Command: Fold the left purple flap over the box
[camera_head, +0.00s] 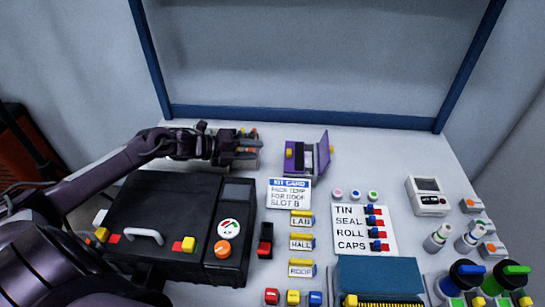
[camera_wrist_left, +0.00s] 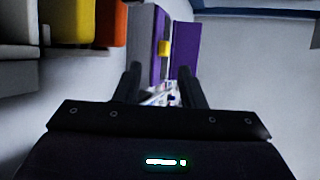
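A small purple box (camera_head: 299,165) with a dark middle stands at the back centre of the table. Its right purple flap (camera_head: 325,150) stands up and leans outward. On its left side is a purple part with a yellow tab (camera_head: 288,153); I cannot tell how far this left flap is turned. My left gripper (camera_head: 257,150) is level with the box, just left of it and apart from it. In the left wrist view its fingers (camera_wrist_left: 160,88) are spread and empty, with the purple panel and yellow tab (camera_wrist_left: 164,48) beyond them. My right gripper is not in view.
A grey rack with orange and yellow pieces (camera_wrist_left: 70,25) is close beside my left gripper. A black case (camera_head: 150,215) lies in front of my left arm. A kit card (camera_head: 289,193) lies before the box. Table right of the box is clear.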

